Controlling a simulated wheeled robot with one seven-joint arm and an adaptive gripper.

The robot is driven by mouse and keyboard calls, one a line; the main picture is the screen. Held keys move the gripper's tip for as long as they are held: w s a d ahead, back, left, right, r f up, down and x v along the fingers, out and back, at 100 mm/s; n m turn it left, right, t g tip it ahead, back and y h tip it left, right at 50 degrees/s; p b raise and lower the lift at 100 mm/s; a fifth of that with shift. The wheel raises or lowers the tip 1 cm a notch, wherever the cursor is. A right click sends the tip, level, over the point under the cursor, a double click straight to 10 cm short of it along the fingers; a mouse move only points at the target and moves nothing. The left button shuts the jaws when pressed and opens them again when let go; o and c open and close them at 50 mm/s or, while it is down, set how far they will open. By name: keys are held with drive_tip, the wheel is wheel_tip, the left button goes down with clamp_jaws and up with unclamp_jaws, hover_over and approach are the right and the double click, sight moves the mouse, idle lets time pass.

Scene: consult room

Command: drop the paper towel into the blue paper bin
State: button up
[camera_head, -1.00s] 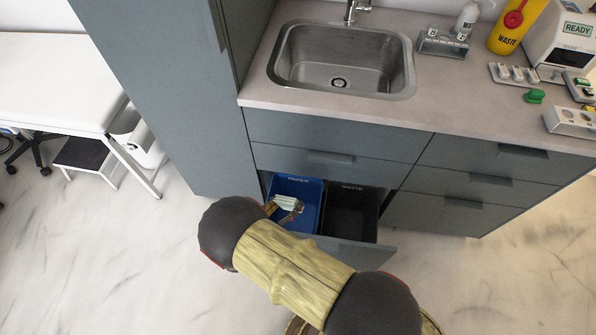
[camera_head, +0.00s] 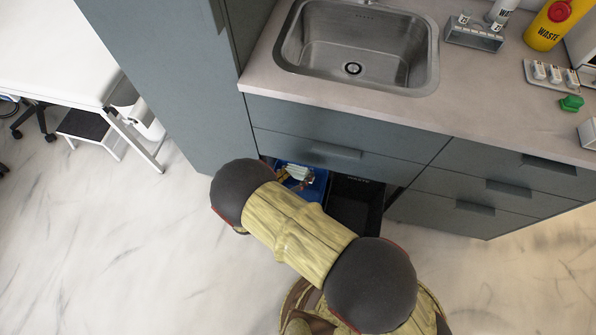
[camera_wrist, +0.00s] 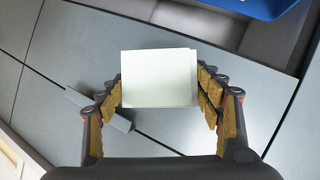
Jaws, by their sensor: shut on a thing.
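The paper towel, a pale folded square (camera_wrist: 158,78), is gripped between both fingers of my gripper (camera_wrist: 162,88) in the wrist view. In the head view the towel (camera_head: 298,172) shows small at the end of my arm, overlapping the blue paper bin (camera_head: 318,186) in the picture. That bin sits in the pulled-out lower drawer, partly hidden by my arm. In the wrist view part of the blue bin (camera_wrist: 258,6) shows at the top right, apart from the towel. The towel's height relative to the bin rim is hard to tell.
A black waste bin (camera_head: 354,203) stands right of the blue one in the same drawer. Closed grey drawers (camera_head: 330,140) and a counter with a sink (camera_head: 358,45) are above. A tall grey cabinet (camera_head: 175,85) stands at left. Floor (camera_head: 120,250) at left is clear.

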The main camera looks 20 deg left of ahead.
drive_tip(key=shift+f+b, duration=0.6)
drive_tip(key=shift+f, duration=0.85)
drive_tip(key=o, duration=0.9)
drive_tip(key=shift+v, duration=3.75)
